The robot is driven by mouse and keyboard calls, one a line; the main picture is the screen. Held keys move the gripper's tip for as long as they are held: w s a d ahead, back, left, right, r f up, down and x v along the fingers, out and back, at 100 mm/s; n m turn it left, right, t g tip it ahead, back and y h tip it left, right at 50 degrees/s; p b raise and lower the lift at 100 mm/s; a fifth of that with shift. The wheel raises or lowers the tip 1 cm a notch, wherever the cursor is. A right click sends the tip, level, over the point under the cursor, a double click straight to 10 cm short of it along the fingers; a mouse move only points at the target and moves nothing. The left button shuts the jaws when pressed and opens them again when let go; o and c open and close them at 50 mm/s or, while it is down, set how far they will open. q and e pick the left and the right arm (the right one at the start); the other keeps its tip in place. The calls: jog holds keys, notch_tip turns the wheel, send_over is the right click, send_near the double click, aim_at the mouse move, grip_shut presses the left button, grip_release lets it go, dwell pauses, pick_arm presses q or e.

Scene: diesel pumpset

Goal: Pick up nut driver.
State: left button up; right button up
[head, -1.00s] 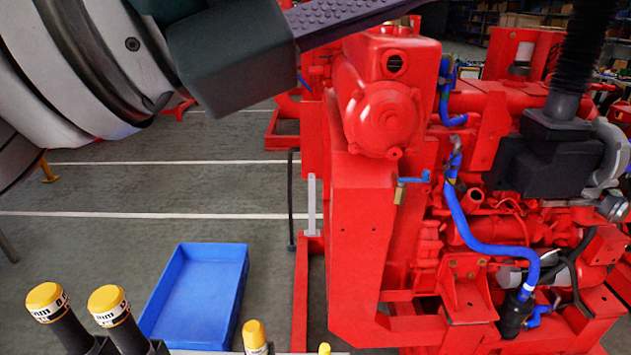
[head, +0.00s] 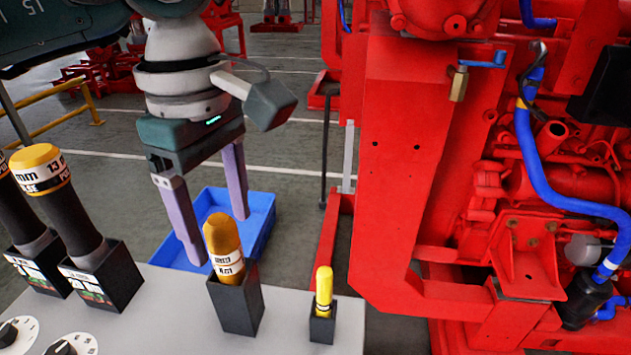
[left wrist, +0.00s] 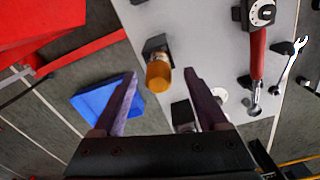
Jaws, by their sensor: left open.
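The nut driver (head: 223,250) appears to be the tool with the rounded orange handle and a white label band. It stands upright in a black square holder (head: 237,302) on the grey bench top, and its lower part is hidden in the holder. My left gripper (head: 217,238) is open and empty, fingers pointing down, just behind the handle in the head view. In the left wrist view the orange handle (left wrist: 158,74) shows between the two fingertips (left wrist: 160,76), with no visible contact. My right gripper is not in view.
A small yellow-handled tool (head: 323,290) stands in a holder to the right. Large yellow-capped tools (head: 52,195) stand to the left. A blue crate (head: 262,212) sits on the floor beyond the bench. The red pumpset (head: 405,160) fills the right. The wrist view shows a red-handled tool (left wrist: 257,55).

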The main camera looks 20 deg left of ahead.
aim_at(226, 251)
pick_arm(q)
notch_tip(226, 251, down, 5)
jog(key=shift+w+a+f, duration=0.1)
jog(key=shift+a+f, duration=0.05)
jog(key=shift+f, duration=0.05)
grip_shut()
dwell(0.7)
dwell(0.4)
